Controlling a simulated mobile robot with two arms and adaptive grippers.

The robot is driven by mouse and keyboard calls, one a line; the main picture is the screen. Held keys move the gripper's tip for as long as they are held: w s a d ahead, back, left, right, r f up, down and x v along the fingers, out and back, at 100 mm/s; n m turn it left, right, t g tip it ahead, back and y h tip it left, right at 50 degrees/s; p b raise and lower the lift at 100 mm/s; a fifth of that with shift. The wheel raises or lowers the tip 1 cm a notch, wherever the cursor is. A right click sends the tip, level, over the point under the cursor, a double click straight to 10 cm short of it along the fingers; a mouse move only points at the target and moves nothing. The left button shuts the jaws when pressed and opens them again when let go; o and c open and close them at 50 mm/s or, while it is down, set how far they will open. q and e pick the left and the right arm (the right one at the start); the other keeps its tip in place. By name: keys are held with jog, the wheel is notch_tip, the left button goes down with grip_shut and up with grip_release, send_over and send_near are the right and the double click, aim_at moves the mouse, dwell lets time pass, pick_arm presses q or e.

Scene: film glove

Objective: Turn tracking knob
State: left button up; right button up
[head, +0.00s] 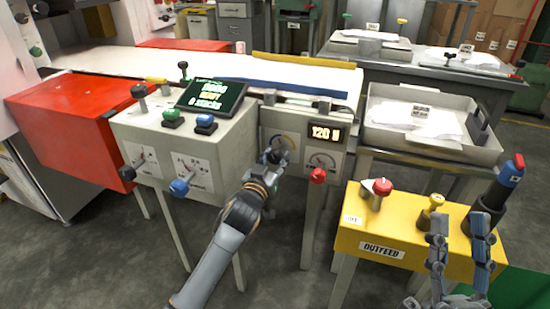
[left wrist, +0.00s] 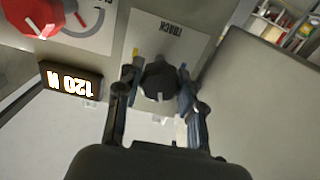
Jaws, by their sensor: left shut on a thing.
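The black tracking knob (left wrist: 158,82) sits on a pale plate (left wrist: 181,35) marked TRACK, which appears upside down in the left wrist view. My left gripper (left wrist: 157,72) is shut on the knob, one finger on each side. In the head view my left gripper (head: 275,155) reaches the front panel of the grey machine (head: 255,130) and mostly hides the knob. A white pointer line shows on the knob's face. My right gripper (head: 461,222) is open and empty in front of the yellow outfeed stand.
A red knob (head: 317,175) and a lit display reading 120 N (head: 323,133) sit right of the tracking knob. A blue knob (head: 179,187) is to the left. The yellow OUTFEED stand (head: 345,240) carries a red-topped knob (head: 382,187) and other fittings.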

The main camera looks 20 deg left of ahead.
pick_arm(q)
jog(key=shift+r+n+p, duration=0.15)
jog(key=shift+n+p, duration=0.85)
jog(key=shift+p, duration=0.15)
jog(key=shift+n+p, duration=0.8)
jog(key=shift+p, duration=0.05)
jog(key=o, duration=1.2)
pick_arm(e)
jog(key=w+f+g+h, duration=0.2)
jog(key=f+g, duration=0.3)
jog(key=f, duration=0.3)
jog(key=w+d+f+g+h, duration=0.1)
jog(key=w+f+g+h, duration=0.1)
jog(key=f+g, duration=0.4)
notch_tip(320, 180, down, 2)
jog(key=shift+w+f, duration=0.25)
jog(key=shift+w, duration=0.15)
pick_arm(q)
jog(key=s, duration=1.2)
jog(key=shift+a, duration=0.2)
pick_arm(e)
jog(key=shift+d, duration=0.1)
pick_arm(q)
jog(key=shift+s, duration=0.1)
